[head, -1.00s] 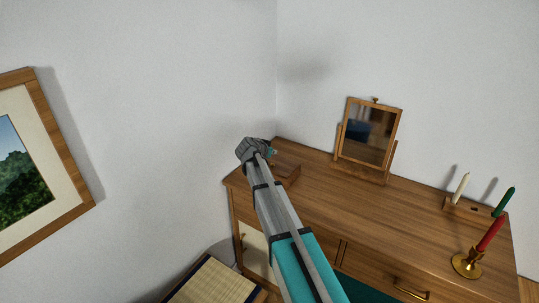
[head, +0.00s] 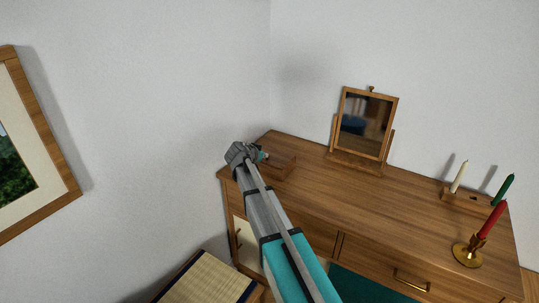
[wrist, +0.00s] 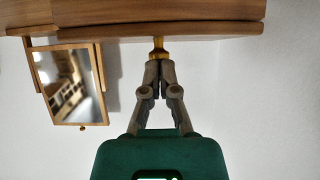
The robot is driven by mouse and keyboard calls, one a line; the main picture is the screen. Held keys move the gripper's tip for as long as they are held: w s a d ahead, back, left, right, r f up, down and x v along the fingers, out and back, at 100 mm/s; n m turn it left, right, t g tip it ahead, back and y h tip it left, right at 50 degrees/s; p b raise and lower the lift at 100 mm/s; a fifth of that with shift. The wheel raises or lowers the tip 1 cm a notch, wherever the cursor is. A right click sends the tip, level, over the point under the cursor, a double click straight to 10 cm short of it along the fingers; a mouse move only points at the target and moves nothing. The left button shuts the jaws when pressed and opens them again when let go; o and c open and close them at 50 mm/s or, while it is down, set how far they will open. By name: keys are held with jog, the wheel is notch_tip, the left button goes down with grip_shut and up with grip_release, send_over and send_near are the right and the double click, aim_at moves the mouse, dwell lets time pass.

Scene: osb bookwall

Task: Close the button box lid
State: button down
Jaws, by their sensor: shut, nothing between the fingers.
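The button box (head: 280,168) is a small reddish-brown wooden box on the left end of the dresser top, near the room corner. Its lid looks low and flat, but my arm partly hides it. I cannot tell whether the lid is fully seated. My gripper (head: 262,156) is at the box's left side. In the wrist view, which appears upside down, my gripper (wrist: 159,62) has its fingertips together and empty. They point at a small brass piece (wrist: 158,44) against a wooden edge (wrist: 210,30). I cannot tell if they touch it.
A tilting mirror (head: 365,125) stands behind the box, to its right. A brass candlestick (head: 467,254) with a red candle and a wooden holder (head: 470,200) with candles stand at the dresser's right. The dresser top (head: 340,200) between is clear. Walls stand close behind.

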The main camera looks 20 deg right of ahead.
dwell(0.4)
jog(key=shift+r, duration=0.15)
jog(key=p+v, duration=0.5)
jog(key=v, duration=0.6)
jog(key=shift+s+a+f+p, duration=0.25)
jog(key=shift+s+a+p, duration=0.05)
jog(key=shift+s, duration=0.05)
dwell(0.3)
jog(key=s+f+n+g+y+p, duration=0.2)
jog(key=s+n+g+y, duration=0.2)
jog(key=s, duration=0.9)
jog(key=s+f+n+g+y+p, duration=0.2)
jog(key=s+n+g+y, duration=0.1)
jog(key=s, duration=1.1)
jog(key=shift+d+n+g+y+p, duration=0.4)
jog(key=shift+n+y, duration=0.5)
jog(key=shift+n, duration=0.3)
